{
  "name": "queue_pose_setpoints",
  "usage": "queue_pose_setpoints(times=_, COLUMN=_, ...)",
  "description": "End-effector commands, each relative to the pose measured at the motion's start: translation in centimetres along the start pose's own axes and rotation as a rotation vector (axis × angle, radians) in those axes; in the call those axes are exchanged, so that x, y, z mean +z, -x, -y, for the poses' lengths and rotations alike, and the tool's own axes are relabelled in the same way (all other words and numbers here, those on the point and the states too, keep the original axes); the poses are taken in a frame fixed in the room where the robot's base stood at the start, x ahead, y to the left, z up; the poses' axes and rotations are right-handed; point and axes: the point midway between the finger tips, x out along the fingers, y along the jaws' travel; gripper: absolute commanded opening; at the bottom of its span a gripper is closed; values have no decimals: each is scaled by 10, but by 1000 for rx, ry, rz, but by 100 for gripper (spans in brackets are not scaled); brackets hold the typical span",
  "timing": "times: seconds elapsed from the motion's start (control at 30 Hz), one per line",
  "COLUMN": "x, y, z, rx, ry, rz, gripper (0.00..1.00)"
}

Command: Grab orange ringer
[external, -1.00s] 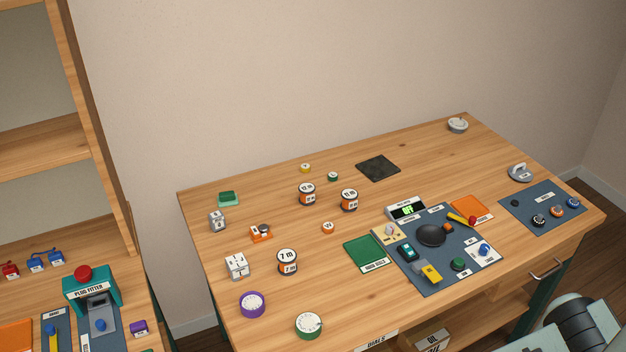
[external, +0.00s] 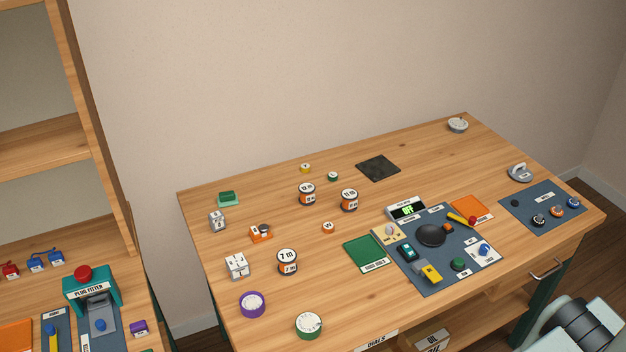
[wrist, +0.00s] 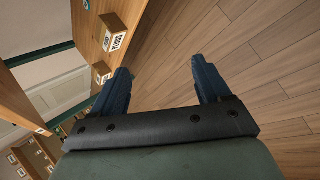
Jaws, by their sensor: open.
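Several small orange items show in the external view, and none has a readable label naming it a ringer. Another is an orange and dark knob (external: 557,211) on the blue mat (external: 519,203) at the right, between a black and a blue one. My gripper (wrist: 160,64) shows only in the wrist view. Its two dark blue fingers are apart with nothing between them, over the wooden floor, away from these items.
A dark blue panel (external: 409,278) with switches and a round black pad is at the table's middle right. Dials, spools and cubes stand at the left. A shelf unit (external: 105,120) with a bench is further left. The table's back middle is mostly clear.

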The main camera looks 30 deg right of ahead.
Motion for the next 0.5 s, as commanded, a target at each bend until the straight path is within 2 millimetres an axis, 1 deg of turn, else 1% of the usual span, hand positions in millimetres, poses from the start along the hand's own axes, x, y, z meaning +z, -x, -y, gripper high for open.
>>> queue_pose_setpoints(times=0.03, x=-16, y=8, z=-32, rx=60, ry=79, rz=-51, gripper=77)
queue_pose_setpoints(times=0.07, x=-24, y=14, z=-49, rx=97, ry=131, rz=-78, gripper=77)
queue_pose_setpoints(times=0.1, x=-34, y=22, z=-72, rx=147, ry=198, rz=-110, gripper=77)
queue_pose_setpoints(times=0.17, x=-45, y=34, z=-106, rx=221, ry=287, rz=-147, gripper=77)
queue_pose_setpoints(times=0.2, x=-50, y=42, z=-128, rx=268, ry=338, rz=-164, gripper=77)
queue_pose_setpoints(times=0.27, x=-53, y=53, z=-162, rx=330, ry=394, rz=-179, gripper=77)
queue_pose_setpoints(times=0.3, x=-50, y=60, z=-185, rx=365, ry=416, rz=-182, gripper=77)
queue_pose_setpoints(times=0.37, x=-40, y=67, z=-219, rx=402, ry=427, rz=-178, gripper=77)
queue_pose_setpoints(times=0.4, x=-28, y=69, z=-241, rx=417, ry=416, rz=-171, gripper=77)
queue_pose_setpoints(times=0.47, x=-5, y=71, z=-275, rx=426, ry=381, rz=-154, gripper=77)
queue_pose_setpoints(times=0.5, x=14, y=72, z=-295, rx=423, ry=345, rz=-142, gripper=77)
